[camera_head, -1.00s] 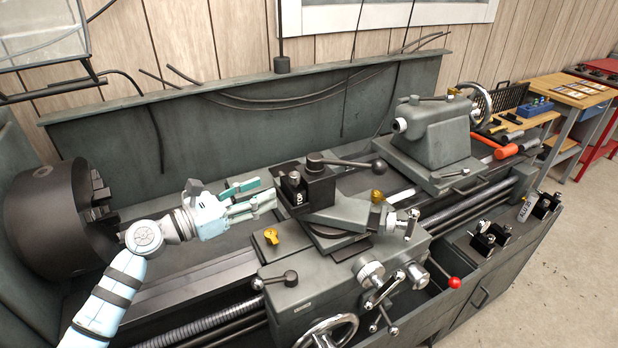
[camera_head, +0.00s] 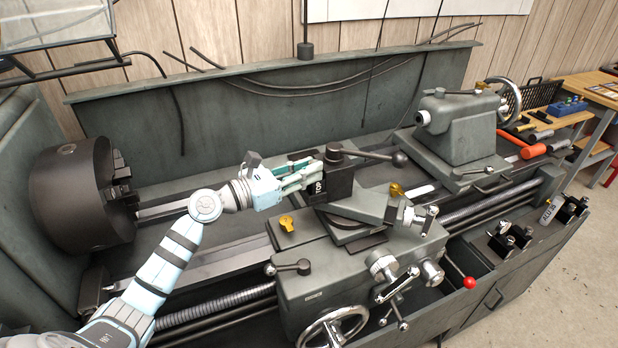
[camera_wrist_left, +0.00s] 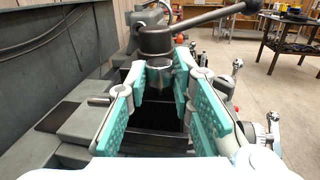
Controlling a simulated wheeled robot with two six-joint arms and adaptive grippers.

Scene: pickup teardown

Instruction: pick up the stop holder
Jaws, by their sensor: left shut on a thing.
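The stop holder (camera_head: 318,188) is a small black block with white letters, part of which reads "TOP". It sits against the left side of the dark tool post (camera_head: 340,178) on the lathe carriage. My left gripper (camera_head: 308,174) reaches it from the left and is shut on it, with pale teal fingers at its upper part. In the left wrist view, the two fingers (camera_wrist_left: 170,78) stand on either side, pointing at the tool post and its lever; the holder itself is hard to make out there. My right gripper is not in view.
The tool post lever (camera_head: 375,155) sticks out to the right above the carriage. The chuck (camera_head: 80,195) is at the left and the tailstock (camera_head: 455,130) at the right. More black holders (camera_head: 510,236) stand on the front right ledge.

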